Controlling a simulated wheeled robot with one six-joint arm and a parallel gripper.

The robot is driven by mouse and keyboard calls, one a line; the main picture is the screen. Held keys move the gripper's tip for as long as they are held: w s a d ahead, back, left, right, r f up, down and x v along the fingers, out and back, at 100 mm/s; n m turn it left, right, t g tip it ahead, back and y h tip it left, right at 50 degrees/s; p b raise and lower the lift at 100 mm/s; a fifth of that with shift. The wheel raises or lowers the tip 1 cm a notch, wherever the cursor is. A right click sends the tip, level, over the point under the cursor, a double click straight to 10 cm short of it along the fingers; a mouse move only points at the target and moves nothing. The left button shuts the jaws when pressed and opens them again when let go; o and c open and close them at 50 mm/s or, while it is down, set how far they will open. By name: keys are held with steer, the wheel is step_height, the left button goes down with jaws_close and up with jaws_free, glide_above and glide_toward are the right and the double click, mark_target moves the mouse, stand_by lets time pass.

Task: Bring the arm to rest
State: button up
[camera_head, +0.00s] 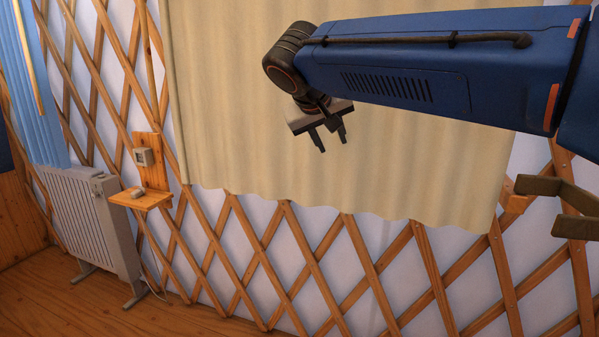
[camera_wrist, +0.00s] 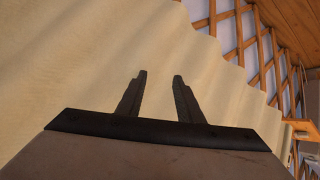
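My arm reaches in from the right in the head view, and my gripper (camera_head: 333,145) hangs from its end with the fingers pointing down. The gripper is in front of a cream curtain (camera_head: 240,130) on the lattice wall. In the wrist view my gripper (camera_wrist: 159,75) shows two dark fingers set apart with nothing between them. The curtain (camera_wrist: 70,70) fills much of the wrist view behind the fingers. I cannot tell how far the fingers are from the cloth.
A wooden lattice wall (camera_head: 262,238) runs behind the curtain. At the left stand a pale radiator (camera_head: 90,215) and a small wooden shelf (camera_head: 148,203) with a small pale object on it. Olive brackets (camera_head: 570,205) stick out at the right edge. Wooden floor (camera_head: 60,300) shows at lower left.

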steer(key=s+d+f+g, duration=0.2)
steer(key=s+d+f, duration=0.6)
steer(key=d, duration=0.4)
steer(key=s+d+f+m+g+y, duration=0.1)
steer(key=s+d+f, duration=0.4)
steer(key=s+f, duration=0.6)
steer(key=s+d+f+m+g+y, duration=0.1)
steer(key=s+d+f, duration=0.3)
steer(key=s+f, duration=0.7)
steer(key=shift+s+d+f+y, duration=0.25)
steer(key=shift+d+f+y, duration=0.15)
steer(key=shift+y, duration=0.5)
